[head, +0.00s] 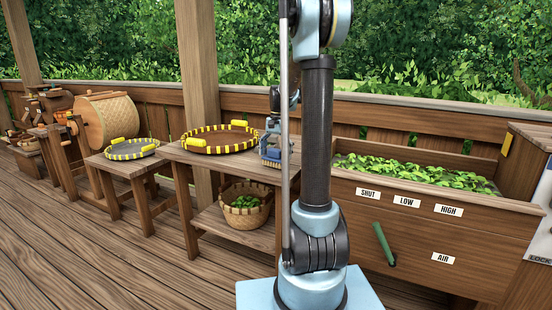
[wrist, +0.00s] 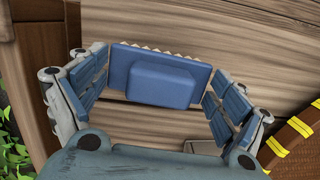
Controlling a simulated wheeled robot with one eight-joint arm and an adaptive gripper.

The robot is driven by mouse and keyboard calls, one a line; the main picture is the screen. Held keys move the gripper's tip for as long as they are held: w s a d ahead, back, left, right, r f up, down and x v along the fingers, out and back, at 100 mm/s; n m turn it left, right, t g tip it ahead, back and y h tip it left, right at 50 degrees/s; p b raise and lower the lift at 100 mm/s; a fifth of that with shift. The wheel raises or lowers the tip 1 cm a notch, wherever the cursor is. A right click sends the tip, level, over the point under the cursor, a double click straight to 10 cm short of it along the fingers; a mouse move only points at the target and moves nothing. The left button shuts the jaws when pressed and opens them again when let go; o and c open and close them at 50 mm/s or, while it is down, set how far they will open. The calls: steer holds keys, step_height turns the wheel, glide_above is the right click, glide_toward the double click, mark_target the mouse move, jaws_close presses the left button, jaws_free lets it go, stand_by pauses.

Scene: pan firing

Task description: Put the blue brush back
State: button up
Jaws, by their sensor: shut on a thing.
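The blue brush (wrist: 160,82) lies between the two finger pads of my gripper (wrist: 155,92) in the wrist view. Its block-shaped grip faces the camera, and a pale toothed edge shows along its far side. My gripper is shut on it. In the head view, my gripper (head: 272,143) and the brush (head: 270,163) are small, at the right end of the wooden table (head: 210,160). My arm partly covers them. I cannot tell whether the brush touches the tabletop.
A round brown tray with a yellow-marked rim (head: 219,149) sits on the table, close left of my gripper. A basket of leaves (head: 245,219) stands on the shelf below. A bin of leaves (head: 410,171) is at right, with a green lever (head: 383,243).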

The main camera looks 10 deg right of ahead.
steer(key=shift+f, duration=0.45)
steer(key=shift+f, duration=0.2)
steer(key=o, duration=1.5)
steer(key=shift+r, duration=0.1)
step_height(320, 180, up, 17)
steer(key=w+d, duration=0.2)
steer(key=w, duration=0.1)
steer(key=s+a+f+n+t, duration=0.15)
steer(key=s+f, duration=0.25)
steer(key=s, duration=0.7)
steer(key=s+f+n, duration=0.3)
steer(key=s, duration=0.8)
steer(key=s+f+n, duration=0.1)
steer(key=s+f, duration=0.4)
steer(key=s+f+n+t, duration=0.1)
steer(key=s+f, duration=0.4)
steer(key=f, duration=0.1)
steer(key=s+f+n+t+h, duration=0.1)
steer(key=s+f+n, duration=0.1)
steer(key=s+f, duration=0.4)
steer(key=shift+d+f, duration=0.1)
